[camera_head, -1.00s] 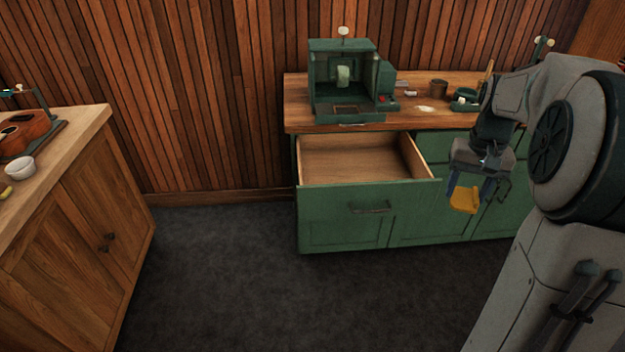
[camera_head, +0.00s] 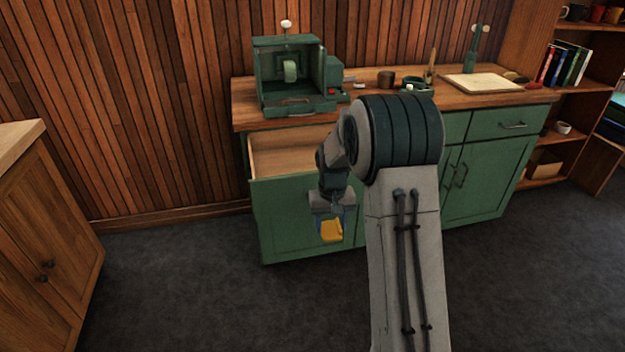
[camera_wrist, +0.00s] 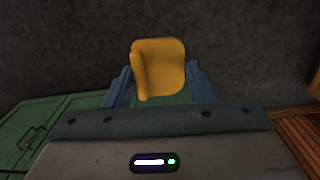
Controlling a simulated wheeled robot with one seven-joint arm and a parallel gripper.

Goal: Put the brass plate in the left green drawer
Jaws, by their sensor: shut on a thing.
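The yellow brass plate (camera_head: 332,231) is held between the fingers of my gripper (camera_head: 330,222), in front of the green cabinet and below the drawer's rim in the head view. It also shows in the wrist view (camera_wrist: 160,68), between the two blue fingers of my gripper (camera_wrist: 160,84). The left green drawer (camera_head: 296,213) is pulled open. Its bare wooden inside shows in part, and my arm hides its right side.
A green machine (camera_head: 288,75) stands on the wooden countertop (camera_head: 445,97) above the drawer. A wooden cabinet (camera_head: 45,230) stands at the left. Dark carpet (camera_head: 170,270) is clear between them. A bookshelf (camera_head: 570,110) is at the right.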

